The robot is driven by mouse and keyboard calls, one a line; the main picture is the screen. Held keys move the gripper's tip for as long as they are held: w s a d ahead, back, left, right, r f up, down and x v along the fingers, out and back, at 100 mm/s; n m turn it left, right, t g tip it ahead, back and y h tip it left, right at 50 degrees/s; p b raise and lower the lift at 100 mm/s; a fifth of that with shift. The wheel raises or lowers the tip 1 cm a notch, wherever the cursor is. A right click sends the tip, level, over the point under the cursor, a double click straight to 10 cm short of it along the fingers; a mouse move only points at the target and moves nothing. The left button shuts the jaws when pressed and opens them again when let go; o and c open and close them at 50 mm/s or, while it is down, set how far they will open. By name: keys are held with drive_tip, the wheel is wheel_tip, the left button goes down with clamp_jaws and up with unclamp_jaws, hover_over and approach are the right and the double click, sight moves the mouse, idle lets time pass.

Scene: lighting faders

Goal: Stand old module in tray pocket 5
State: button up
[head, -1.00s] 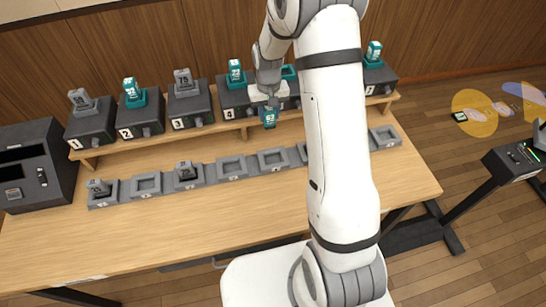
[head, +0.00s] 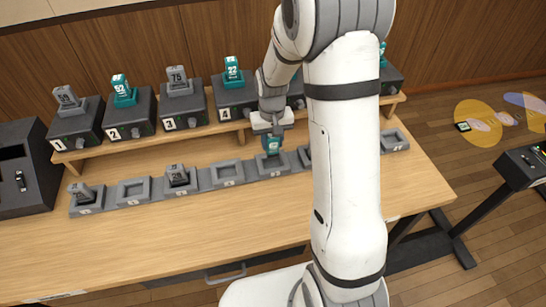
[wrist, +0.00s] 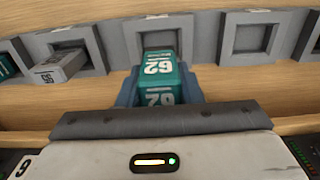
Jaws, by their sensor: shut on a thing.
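My gripper (head: 271,132) is shut on a teal module marked 62 (wrist: 158,72), which also shows in the head view (head: 271,146). The module is upright, directly over the fifth pocket of the grey tray row (head: 272,165). In the wrist view its far end overlaps the opening of that pocket (wrist: 157,38). I cannot tell whether it touches the pocket floor. My gripper's fingers (wrist: 158,92) cover the module's sides. The console behind my gripper is mostly hidden by my arm.
Grey modules stand in the first pocket (head: 82,191) and third pocket (head: 177,175). The second (head: 134,190) and fourth (head: 228,173) pockets are empty. Numbered consoles with modules, such as console 4 (head: 234,97), stand on the shelf behind. The front tabletop is clear.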

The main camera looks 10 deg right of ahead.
sight(272, 153)
drive_tip(key=shift+f, duration=2.75)
drive_tip(key=shift+f, duration=0.2)
drive_tip(key=o, duration=1)
drive_tip(key=shift+r, duration=0.1)
wheel_tip(272, 153, up, 12)
drive_tip(key=shift+r, duration=0.1)
drive_tip(key=s+r+t, duration=0.1)
drive_tip(key=s+r, duration=0.2)
drive_tip(key=s, duration=0.4)
drive_tip(key=s+r+t, duration=0.1)
drive_tip(key=s+r, duration=0.3)
drive_tip(key=s, duration=0.3)
drive_tip(key=s+r, duration=0.3)
drive_tip(key=s, duration=0.4)
drive_tip(key=shift+s+d+r+t, duration=0.2)
drive_tip(key=shift+d+r+t, duration=0.05)
drive_tip(key=shift+r+t, duration=0.15)
